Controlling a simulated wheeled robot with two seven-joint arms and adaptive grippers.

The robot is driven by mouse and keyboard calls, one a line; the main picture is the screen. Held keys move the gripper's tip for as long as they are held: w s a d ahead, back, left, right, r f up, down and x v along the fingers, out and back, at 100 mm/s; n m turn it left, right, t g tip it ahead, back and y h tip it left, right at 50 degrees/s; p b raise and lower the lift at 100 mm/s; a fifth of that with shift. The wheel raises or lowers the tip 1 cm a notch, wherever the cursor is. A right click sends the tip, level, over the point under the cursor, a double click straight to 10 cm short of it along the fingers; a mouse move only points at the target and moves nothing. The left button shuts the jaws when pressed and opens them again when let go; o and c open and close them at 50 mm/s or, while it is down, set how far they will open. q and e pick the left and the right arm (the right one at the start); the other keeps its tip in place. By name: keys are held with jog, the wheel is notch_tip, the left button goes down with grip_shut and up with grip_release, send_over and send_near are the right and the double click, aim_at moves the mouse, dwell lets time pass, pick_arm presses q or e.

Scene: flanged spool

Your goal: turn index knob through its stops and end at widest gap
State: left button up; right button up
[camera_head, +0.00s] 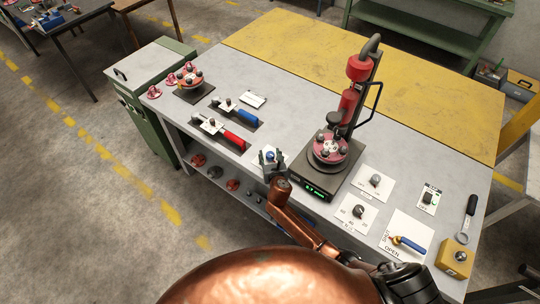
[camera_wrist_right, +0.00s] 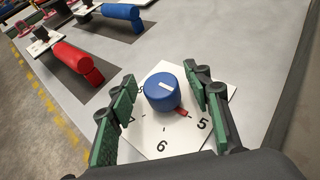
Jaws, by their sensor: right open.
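The blue knob (camera_wrist_right: 162,92), likely the index knob, stands on a white dial plate (camera_wrist_right: 152,144) in the right wrist view. A white line on its top points right and slightly up in that view. The numbers 5 and 6 are readable, and a red mark lies beside the knob near the 5. My right gripper (camera_wrist_right: 161,83) is open, its green-padded fingers on both sides of the knob with gaps visible. In the head view the right gripper (camera_head: 271,158) is over the knob (camera_head: 270,156) at the bench's front edge. My left gripper is not in view.
A black press base (camera_head: 318,189) with a green readout, too small to read, stands just right of the gripper. Red-handled (camera_head: 236,140) and blue-handled (camera_head: 243,114) tools lie to the left. Smaller knobs on white cards (camera_head: 372,193) are to the right.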

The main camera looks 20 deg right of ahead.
jog(key=c, duration=1.2)
jog(key=shift+o, duration=0.2)
